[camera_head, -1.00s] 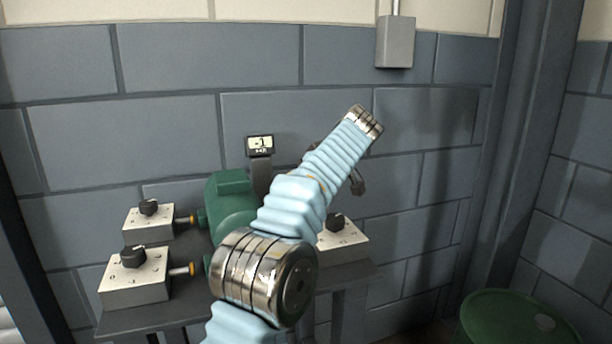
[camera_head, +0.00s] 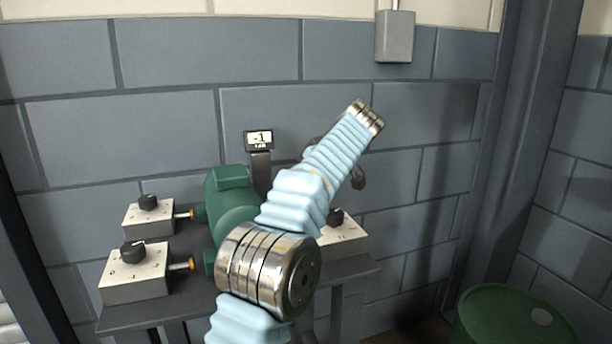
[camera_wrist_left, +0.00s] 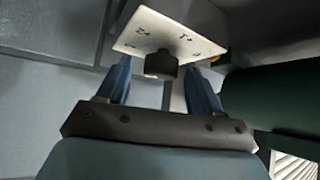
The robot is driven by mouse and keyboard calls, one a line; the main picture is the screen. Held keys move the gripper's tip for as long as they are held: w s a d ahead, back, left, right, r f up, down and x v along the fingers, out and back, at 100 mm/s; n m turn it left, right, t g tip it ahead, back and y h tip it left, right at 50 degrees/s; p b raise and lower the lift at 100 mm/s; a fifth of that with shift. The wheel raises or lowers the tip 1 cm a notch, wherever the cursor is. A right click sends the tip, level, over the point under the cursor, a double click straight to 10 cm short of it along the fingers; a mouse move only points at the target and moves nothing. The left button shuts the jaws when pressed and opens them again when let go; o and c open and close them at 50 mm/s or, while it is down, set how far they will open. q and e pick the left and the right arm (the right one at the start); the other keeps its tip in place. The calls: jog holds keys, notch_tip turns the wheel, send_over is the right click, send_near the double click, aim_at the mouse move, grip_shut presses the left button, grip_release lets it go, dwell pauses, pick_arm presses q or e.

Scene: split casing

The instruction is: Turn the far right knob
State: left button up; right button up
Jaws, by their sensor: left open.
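In the left wrist view a dark round knob (camera_wrist_left: 160,64) sits on a white box (camera_wrist_left: 168,35) with number marks. My left gripper (camera_wrist_left: 160,82) is open with one finger on each side of the knob; gaps show, and I cannot tell whether either finger touches it. In the head view my pale blue arm crosses the middle and hides the gripper and the area behind it. A white box (camera_head: 343,238) with a dark knob (camera_head: 336,216) shows partly at the right of the arm. My right gripper is not in view.
A green casing (camera_head: 229,215) stands on the dark table (camera_head: 180,315); it also shows right of the fingers in the left wrist view (camera_wrist_left: 275,100). Two knob boxes stand at left, far (camera_head: 148,217) and near (camera_head: 135,275). A small display (camera_head: 260,140) reads -1. A green barrel (camera_head: 505,318) stands lower right.

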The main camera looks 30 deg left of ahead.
pick_arm(q)
jog(key=v, duration=0.7)
jog(key=shift+d, duration=0.2)
jog(key=shift+r, duration=0.1)
